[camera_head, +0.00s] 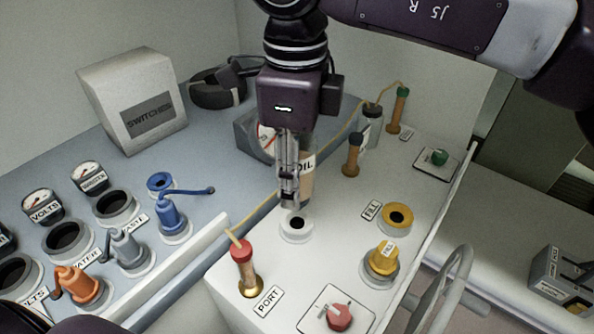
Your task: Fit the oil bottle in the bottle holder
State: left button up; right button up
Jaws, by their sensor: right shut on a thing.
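My right gripper (291,197) comes down from above over the white console, its fingers pointing down. It is shut on the oil bottle (307,183), a tan bottle with a white OIL label that shows partly behind the fingers. The bottle looks upright. Just below the fingertips is a white ring with a dark hole (296,228), which looks like the bottle holder. The bottle's lower end is close above or behind this ring; I cannot tell whether they touch. My left gripper is not in view.
A red-capped post (244,266) and a dark-capped post (353,156) stand on the console. A yellow FILL ring (396,217), a yellow cap (384,258) and a red knob (339,317) are at right. A thin cord runs behind the gripper. Gauges and valves fill the left.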

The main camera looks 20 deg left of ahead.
jog(key=shift+d+f+b, duration=0.15)
jog(key=shift+f+b, duration=0.2)
jog(key=shift+f, duration=0.25)
jog(key=shift+f+b, duration=0.75)
jog(key=shift+f, duration=0.25)
jog(key=shift+f+b, duration=0.95)
jog(key=shift+f, duration=0.2)
jog(key=o, duration=1.5)
jog(key=shift+c, duration=0.2)
notch_tip(320, 180, up, 12)
jog(key=shift+r, duration=0.1)
